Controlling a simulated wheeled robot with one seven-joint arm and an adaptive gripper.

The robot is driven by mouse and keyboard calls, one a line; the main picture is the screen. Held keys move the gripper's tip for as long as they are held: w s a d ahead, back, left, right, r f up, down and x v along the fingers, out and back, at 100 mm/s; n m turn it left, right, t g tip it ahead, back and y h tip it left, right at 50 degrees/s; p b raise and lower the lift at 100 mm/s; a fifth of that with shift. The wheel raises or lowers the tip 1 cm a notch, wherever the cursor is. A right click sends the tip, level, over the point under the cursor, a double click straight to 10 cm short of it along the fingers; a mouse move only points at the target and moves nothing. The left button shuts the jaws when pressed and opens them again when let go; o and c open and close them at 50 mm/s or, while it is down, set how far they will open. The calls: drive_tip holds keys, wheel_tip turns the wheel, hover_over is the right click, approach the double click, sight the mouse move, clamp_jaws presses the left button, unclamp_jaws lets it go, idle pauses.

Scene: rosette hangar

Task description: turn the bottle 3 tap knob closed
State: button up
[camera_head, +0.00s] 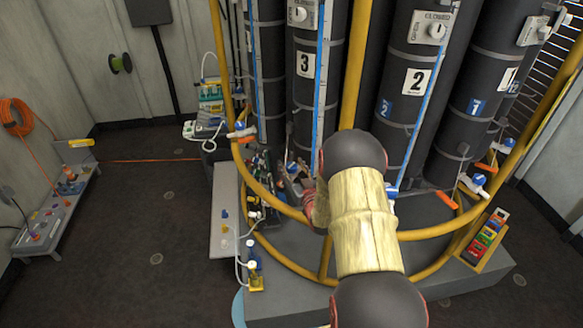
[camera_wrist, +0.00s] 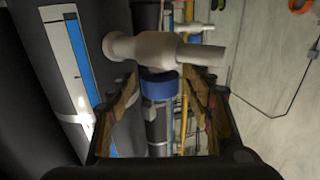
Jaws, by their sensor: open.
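Bottle 3 (camera_head: 305,100) is a tall dark cylinder with a white number 3 label and a blue strip, left of centre in the head view. In the wrist view a white tap (camera_wrist: 150,48) with a pale stub pointing right and a blue collar (camera_wrist: 159,86) sits beside a dark bottle (camera_wrist: 45,75). My gripper (camera_wrist: 162,92) is open, its fingers on either side of the blue collar; I cannot tell whether they touch it. In the head view my gripper (camera_head: 303,187) is low in front of bottle 3, partly covered by my arm.
Bottle 2 (camera_head: 414,110) and bottle 1 (camera_head: 497,100) stand to the right. A yellow rail (camera_head: 273,208) curves around the bottles. Low taps, such as a blue and white one (camera_head: 478,179), sit beside the rail. A grey bench (camera_head: 225,200) stands left; the floor beyond is mostly clear.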

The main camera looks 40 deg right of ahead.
drive_tip(key=shift+c, duration=0.8)
drive_tip(key=c, duration=1)
